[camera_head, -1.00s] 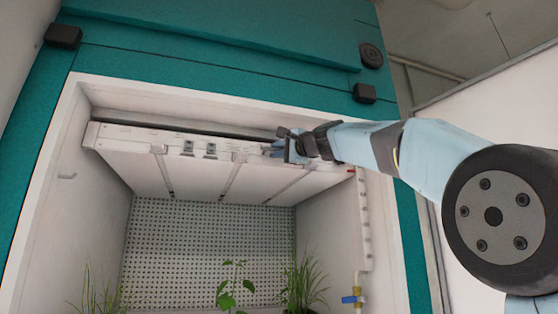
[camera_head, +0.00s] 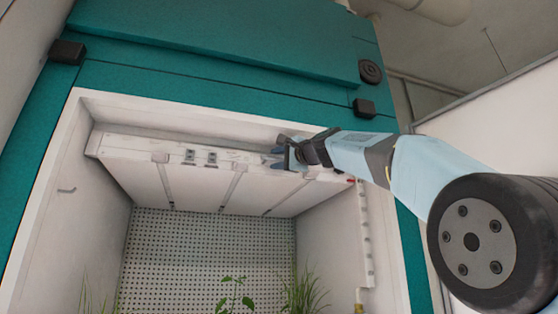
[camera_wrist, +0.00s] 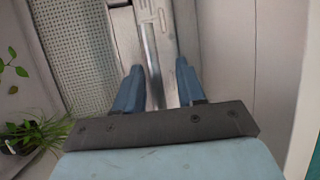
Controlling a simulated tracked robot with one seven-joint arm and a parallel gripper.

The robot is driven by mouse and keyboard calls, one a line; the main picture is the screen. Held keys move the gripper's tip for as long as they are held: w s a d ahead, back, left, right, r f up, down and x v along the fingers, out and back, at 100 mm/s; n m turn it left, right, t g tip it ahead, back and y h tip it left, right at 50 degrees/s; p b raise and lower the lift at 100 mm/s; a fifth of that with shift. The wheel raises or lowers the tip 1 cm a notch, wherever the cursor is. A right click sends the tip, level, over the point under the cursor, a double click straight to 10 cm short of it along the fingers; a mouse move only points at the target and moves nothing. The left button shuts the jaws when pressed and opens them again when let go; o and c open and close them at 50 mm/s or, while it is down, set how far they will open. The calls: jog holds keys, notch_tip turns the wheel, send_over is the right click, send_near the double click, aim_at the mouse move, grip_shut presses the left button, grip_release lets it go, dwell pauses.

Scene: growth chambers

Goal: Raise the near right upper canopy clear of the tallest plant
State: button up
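The white upper canopy (camera_head: 200,188) is a slab with a slotted front face, high inside the chamber. My gripper (camera_head: 287,156) is at the right part of its front edge. In the wrist view, the blue fingers of my gripper (camera_wrist: 160,68) stand apart, one on each side of a silver bar (camera_wrist: 151,60) along the canopy's front. The bar lies close to the left finger, and a gap shows on the right finger's side; contact is unclear. A leafy plant (camera_head: 236,292) and a grassy plant (camera_head: 303,290) stand well below the canopy; their bases are cut off.
The teal chamber (camera_head: 220,75) has a white opening frame around the canopy. A white pipe (camera_head: 366,240) runs down the right inner wall. A perforated panel (camera_head: 205,255) forms the back. More grass (camera_head: 95,300) stands at lower left. Open space lies between canopy and plants.

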jog(key=v, duration=1.3)
jog(key=shift+s+d, duration=0.25)
jog(key=shift+d, duration=0.05)
jog(key=shift+f, duration=0.15)
jog(key=s+d+f+n+g+h, duration=0.3)
jog(key=s+f, duration=0.4)
jog(key=f, duration=1.2)
jog(key=s+d+f+n+g+h, duration=0.3)
jog(key=s+d+f+h, duration=0.2)
jog(key=f, duration=1.5)
jog(key=s+d+f+n+g+h, duration=0.3)
jog(key=s+f, duration=0.8)
jog(key=f, duration=0.9)
jog(key=shift+s+d+g+h, duration=0.2)
jog(key=shift+d+g+h, duration=0.3)
jog(key=shift+d+h, duration=0.4)
jog(key=shift+f, duration=0.1)
jog(key=shift+o, duration=0.3)
jog(key=shift+s, duration=0.15)
